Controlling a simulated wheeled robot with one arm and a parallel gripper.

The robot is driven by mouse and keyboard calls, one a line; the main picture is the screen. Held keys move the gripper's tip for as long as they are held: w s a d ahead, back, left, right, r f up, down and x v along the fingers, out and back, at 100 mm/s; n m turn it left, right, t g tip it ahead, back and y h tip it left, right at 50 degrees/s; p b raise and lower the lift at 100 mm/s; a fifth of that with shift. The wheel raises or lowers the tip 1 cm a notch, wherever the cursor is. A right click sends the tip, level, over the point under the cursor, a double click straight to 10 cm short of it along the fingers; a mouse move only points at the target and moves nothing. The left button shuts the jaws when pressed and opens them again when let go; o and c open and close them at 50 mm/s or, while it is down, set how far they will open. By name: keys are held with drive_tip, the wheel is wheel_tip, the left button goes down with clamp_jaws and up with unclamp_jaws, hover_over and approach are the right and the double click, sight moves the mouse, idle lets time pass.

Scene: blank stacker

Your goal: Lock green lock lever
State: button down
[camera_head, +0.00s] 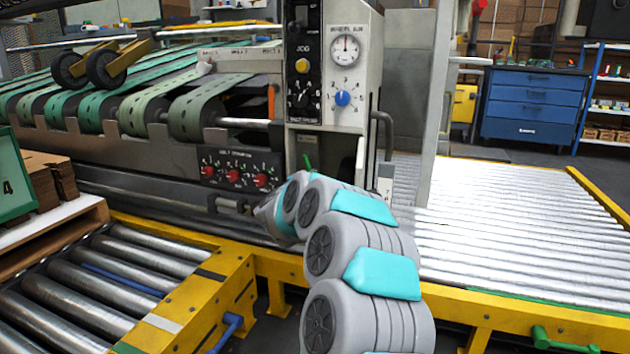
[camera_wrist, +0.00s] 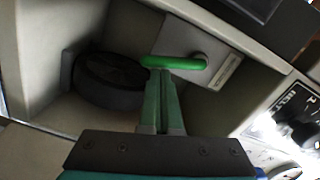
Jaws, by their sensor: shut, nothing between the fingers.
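The green lock lever (camera_wrist: 188,63) is a short, rounded bar on a pale plate inside a recess of the machine. It lies roughly level across the wrist view. In the head view, a small part of the green lever (camera_head: 308,163) shows just above my arm. My gripper (camera_wrist: 158,75) is shut with nothing between its fingers. Its fingertips are at the lever's left end, overlapping it in the picture; whether they touch cannot be told. In the head view my gripper is mostly hidden behind my arm.
A dark round wheel (camera_wrist: 108,80) sits left of the lever in the recess. The recess walls stand close around. A control panel (camera_wrist: 290,120) with knobs is at the right. A yellow-framed roller conveyor (camera_head: 500,230) lies right of my arm.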

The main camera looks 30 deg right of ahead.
drive_tip(key=shift+w+a+f, duration=0.25)
drive_tip(key=shift+w+a, duration=0.05)
drive_tip(key=shift+w, duration=0.1)
drive_tip(key=shift+w+a+f, duration=0.1)
drive_tip(key=shift+w, duration=0.05)
idle(0.4)
